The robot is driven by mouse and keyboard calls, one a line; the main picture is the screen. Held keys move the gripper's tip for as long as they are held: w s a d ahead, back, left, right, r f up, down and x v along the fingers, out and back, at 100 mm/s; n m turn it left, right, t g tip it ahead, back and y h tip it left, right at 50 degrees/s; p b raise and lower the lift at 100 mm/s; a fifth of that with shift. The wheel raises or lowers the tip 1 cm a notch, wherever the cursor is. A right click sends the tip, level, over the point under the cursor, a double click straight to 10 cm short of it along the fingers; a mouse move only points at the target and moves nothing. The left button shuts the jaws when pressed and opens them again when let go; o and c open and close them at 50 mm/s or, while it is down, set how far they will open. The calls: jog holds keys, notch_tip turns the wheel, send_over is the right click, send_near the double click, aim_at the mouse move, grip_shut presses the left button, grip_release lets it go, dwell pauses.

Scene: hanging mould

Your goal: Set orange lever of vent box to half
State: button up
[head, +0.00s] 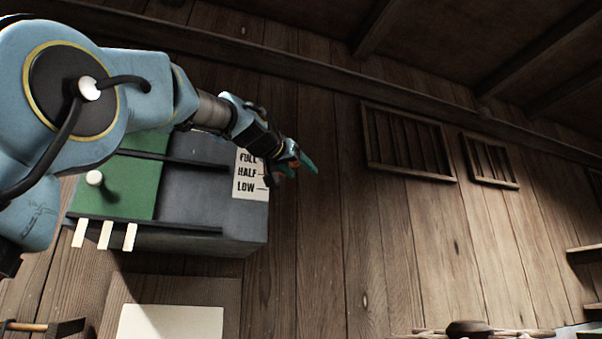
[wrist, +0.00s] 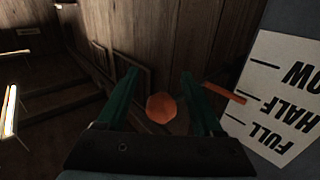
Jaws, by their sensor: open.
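The vent box (head: 205,200) is a dark grey box on the plank wall. On its right side is a white label (head: 250,188) marked FULL, HALF and LOW; the label also shows in the wrist view (wrist: 285,85). My gripper (head: 304,167) is beside the label, and its green fingers show open in the wrist view (wrist: 160,82). The orange lever's round knob (wrist: 161,107) appears between the fingers, with a gap on each side. An orange pointer (wrist: 224,93) passes behind the right finger; its tip appears near the HALF mark. In the head view my gripper mostly hides the lever.
A green panel (head: 135,186) with a white knob (head: 94,177) is on the box front, between dark rails. Several cream tabs (head: 104,235) hang below. Slatted vents (head: 408,145) are on the wall to the right. The wall just right of my gripper is clear.

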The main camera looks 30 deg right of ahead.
jog(key=b+v, duration=0.4)
jog(key=v, duration=0.6)
dwell(0.3)
